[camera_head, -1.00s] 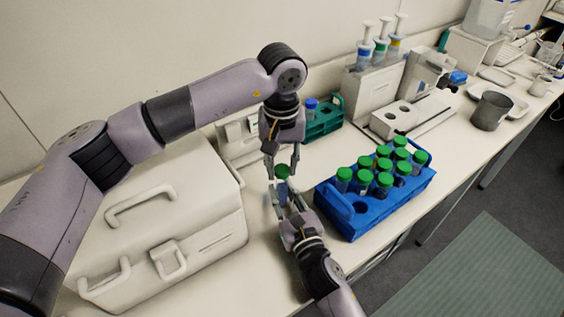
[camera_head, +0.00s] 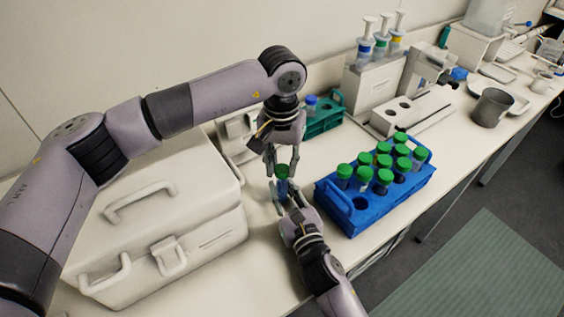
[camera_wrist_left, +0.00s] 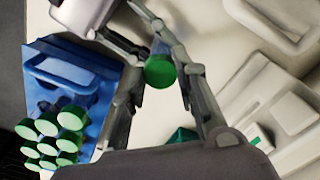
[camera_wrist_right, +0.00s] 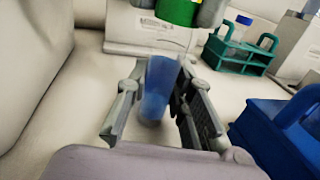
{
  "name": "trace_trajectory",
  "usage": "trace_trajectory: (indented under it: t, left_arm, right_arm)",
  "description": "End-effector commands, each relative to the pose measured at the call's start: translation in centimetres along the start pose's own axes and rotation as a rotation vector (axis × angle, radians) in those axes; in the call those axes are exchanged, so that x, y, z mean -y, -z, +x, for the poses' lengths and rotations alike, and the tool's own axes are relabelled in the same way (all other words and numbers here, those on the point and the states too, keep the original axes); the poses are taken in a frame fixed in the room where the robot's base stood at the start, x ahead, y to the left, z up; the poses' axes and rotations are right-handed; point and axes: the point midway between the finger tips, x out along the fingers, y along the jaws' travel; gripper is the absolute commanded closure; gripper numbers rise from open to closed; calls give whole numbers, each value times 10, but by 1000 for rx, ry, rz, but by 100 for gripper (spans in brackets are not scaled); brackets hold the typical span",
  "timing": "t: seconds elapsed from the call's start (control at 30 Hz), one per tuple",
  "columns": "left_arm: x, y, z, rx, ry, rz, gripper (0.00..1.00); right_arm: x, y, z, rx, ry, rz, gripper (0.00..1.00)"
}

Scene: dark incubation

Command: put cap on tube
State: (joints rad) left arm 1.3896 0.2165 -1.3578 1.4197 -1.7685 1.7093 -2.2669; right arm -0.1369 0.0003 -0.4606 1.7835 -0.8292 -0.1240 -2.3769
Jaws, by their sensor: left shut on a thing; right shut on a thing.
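My left gripper (camera_head: 281,165) points down from above and is shut on a green cap (camera_head: 282,171). The cap also shows between the fingers in the left wrist view (camera_wrist_left: 160,71). Below it, my right gripper (camera_head: 281,199) is shut on a translucent blue tube (camera_head: 282,188). In the right wrist view, the tube (camera_wrist_right: 160,85) stands roughly upright between the fingers. There the cap (camera_wrist_right: 177,12) is above the tube's open top, slightly to the right in the picture, with a gap between them.
A blue rack (camera_head: 350,215) with several green-capped tubes stands to the right. A teal rack (camera_head: 325,125) with a blue-capped tube is behind the grippers. A large white case (camera_head: 150,240) stands close on the left. Some bench between case and blue rack is clear.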

Motion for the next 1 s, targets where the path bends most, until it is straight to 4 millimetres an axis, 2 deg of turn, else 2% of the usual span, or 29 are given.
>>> trace_trajectory:
  t: [0.2, 0.37, 0.7, 0.73, 1.0]
  left_arm:
    - [1, 0, -1, 1, 3, 397, 80]
    - [1, 0, 0, 3, 1, 561, 80]
    - [1, 0, 0, 3, 1, 596, 80]
    - [1, 0, 0, 3, 1, 596, 72]
    - [1, 0, 0, 3, 1, 594, 54]
  right_arm:
    - [0, 0, 0, -1, 1, 0, 100]
    - [0, 1, 0, -1, 1, 0, 100]
    - [0, 1, 0, -2, 1, 0, 100]
    - [0, 1, 0, -2, 1, 0, 100]
    - [0, 1, 0, -2, 1, 0, 100]
